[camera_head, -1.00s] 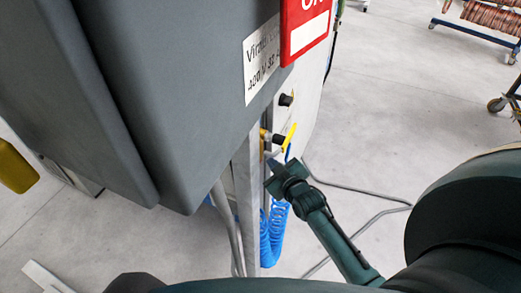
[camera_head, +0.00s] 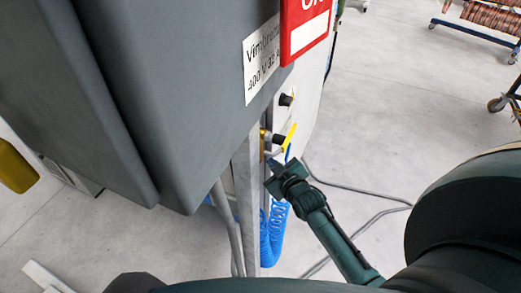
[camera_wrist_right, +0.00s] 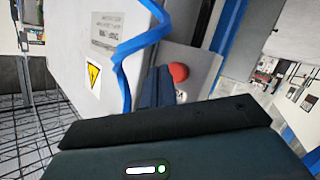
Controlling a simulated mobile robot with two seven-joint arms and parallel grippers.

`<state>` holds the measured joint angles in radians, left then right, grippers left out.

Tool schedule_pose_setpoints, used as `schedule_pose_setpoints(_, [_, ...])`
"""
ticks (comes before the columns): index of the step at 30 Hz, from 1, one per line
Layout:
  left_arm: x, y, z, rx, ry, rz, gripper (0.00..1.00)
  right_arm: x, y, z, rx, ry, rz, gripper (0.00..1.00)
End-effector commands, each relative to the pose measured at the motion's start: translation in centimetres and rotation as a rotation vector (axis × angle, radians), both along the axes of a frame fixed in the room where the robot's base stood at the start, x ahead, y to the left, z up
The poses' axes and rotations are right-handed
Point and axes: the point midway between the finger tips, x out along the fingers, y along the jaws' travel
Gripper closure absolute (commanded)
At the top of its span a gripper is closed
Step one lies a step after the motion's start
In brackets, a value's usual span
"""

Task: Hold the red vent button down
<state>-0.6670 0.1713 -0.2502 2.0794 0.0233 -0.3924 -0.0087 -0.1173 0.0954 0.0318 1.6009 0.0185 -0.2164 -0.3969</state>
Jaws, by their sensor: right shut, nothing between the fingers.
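The red button (camera_wrist_right: 178,72) is a rounded knob on a grey plate in the right wrist view. In that view my right gripper (camera_wrist_right: 157,80) is shut and empty, its dark fingers just left of the button and overlapping its edge. I cannot tell whether they touch it or whether it is pressed. In the head view my right gripper (camera_head: 273,172) is beside the cabinet's post, below a yellow lever (camera_head: 290,137). The button is hidden there. My left gripper is not in view.
A large grey cabinet (camera_head: 180,90) with a red sign (camera_head: 304,32) fills the upper left. A blue coiled hose (camera_head: 272,235) hangs below the gripper. A grey cable (camera_head: 355,230) lies on the floor. A rack with copper coils (camera_head: 493,17) stands far right.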

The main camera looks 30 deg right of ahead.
Motion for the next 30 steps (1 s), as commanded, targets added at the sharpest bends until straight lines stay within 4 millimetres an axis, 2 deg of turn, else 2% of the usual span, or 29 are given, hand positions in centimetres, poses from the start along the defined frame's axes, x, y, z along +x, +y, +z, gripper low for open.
schedule_pose_setpoints(30, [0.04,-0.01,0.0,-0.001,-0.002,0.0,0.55,0.95,0.63,-0.21,0.0,0.0,0.0,1.0])
